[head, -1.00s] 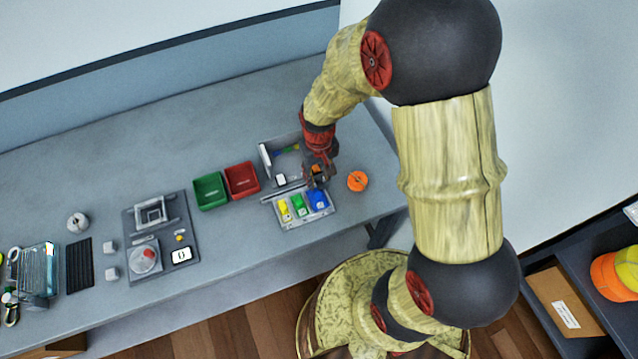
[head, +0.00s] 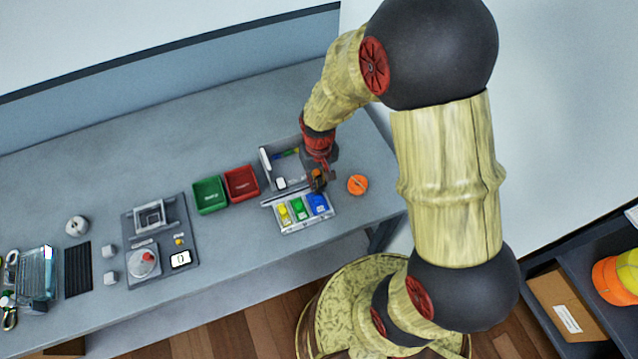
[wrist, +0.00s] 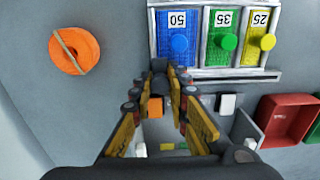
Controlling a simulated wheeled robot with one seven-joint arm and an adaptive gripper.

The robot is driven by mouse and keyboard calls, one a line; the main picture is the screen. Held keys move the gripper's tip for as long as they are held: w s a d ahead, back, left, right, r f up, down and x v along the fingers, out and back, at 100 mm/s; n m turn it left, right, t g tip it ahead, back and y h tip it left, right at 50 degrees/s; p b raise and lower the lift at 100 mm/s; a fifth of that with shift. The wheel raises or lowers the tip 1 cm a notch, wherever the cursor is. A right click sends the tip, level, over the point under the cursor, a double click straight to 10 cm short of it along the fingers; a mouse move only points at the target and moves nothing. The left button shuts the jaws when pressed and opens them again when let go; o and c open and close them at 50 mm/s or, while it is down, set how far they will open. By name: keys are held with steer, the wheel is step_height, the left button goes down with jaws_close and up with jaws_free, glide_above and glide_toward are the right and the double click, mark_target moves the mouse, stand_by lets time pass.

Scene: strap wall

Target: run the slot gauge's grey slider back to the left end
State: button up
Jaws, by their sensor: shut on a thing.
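The slot gauge (head: 280,196) is a thin grey bar along the back edge of a tray of coloured blocks. It also shows in the wrist view as a pale bar (wrist: 240,77). My gripper (head: 318,186) is at the right end of the gauge in the head view. In the wrist view my fingertips (wrist: 170,72) are close together at the bar, beside the blue block. They are shut on the grey slider, which they almost wholly hide.
The tray (head: 307,225) holds yellow, green and blue blocks with knobs. A grey open box (head: 268,168) stands behind the gauge. An orange disc (head: 358,185) lies to the right. Red (head: 242,181) and green (head: 210,194) bins stand to the left.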

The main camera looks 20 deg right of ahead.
mark_target(265, 205)
steer(key=shift+a, duration=0.15)
steer(key=shift+a+p, duration=0.5)
steer(key=shift+a, duration=7.7)
steer(key=o, duration=0.5)
steer(key=shift+a, duration=0.1)
steer(key=shift+o, duration=0.3)
steer(key=shift+r+p, duration=2.35)
steer(key=shift+r, duration=0.7)
steer(key=shift+f, duration=0.1)
